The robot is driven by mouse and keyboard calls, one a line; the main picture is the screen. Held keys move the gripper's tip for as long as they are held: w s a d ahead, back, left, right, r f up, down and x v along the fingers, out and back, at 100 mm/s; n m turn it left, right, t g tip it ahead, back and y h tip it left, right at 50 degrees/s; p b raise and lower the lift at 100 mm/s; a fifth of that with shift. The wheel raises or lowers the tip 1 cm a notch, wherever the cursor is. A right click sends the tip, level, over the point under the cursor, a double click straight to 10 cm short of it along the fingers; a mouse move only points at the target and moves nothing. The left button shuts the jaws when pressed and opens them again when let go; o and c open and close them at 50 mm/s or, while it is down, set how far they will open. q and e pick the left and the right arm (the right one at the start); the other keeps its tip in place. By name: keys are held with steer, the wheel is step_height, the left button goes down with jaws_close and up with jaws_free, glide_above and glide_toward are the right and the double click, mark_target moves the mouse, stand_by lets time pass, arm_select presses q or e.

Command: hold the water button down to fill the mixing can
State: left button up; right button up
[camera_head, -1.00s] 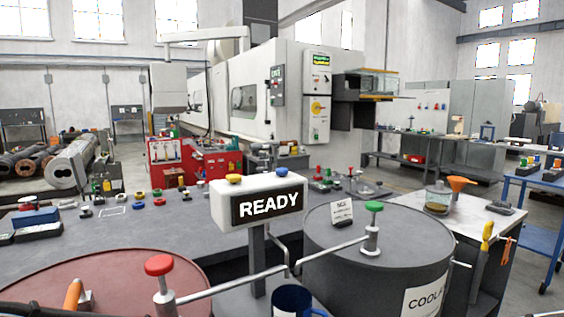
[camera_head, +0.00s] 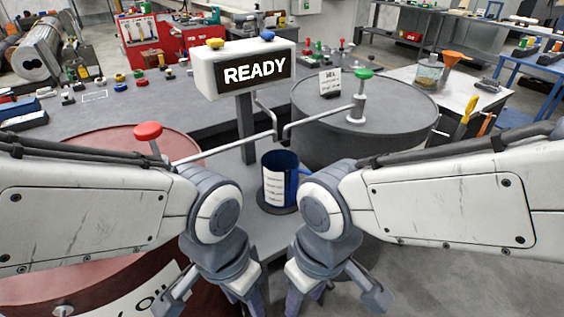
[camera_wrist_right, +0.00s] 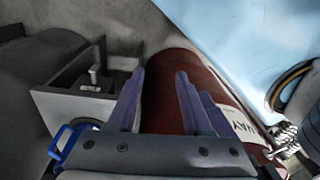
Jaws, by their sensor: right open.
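The mixing can (camera_head: 281,183) is dark blue with a white label and stands upright on a round base below the two barrel spouts. A READY box (camera_head: 245,70) on a post has a yellow button (camera_head: 215,43) and a blue button (camera_head: 267,36) on top; no lettering marks which is water. My right gripper (camera_head: 302,298) is in front of and below the can, pointing down, apart from it. In the right wrist view its fingers (camera_wrist_right: 160,95) are apart with nothing between them. My left gripper (camera_head: 252,298) hangs beside it; its fingertips are partly cut off.
A red barrel (camera_head: 85,160) with a red knob (camera_head: 148,131) stands left; a grey barrel (camera_head: 400,110) with a green knob (camera_head: 364,74) stands right. Spout pipes run from both toward the can. The bench (camera_head: 170,105) behind has small buttons on it.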

steer(key=shift+c, duration=0.3)
jaws_close()
stand_by(1.6)
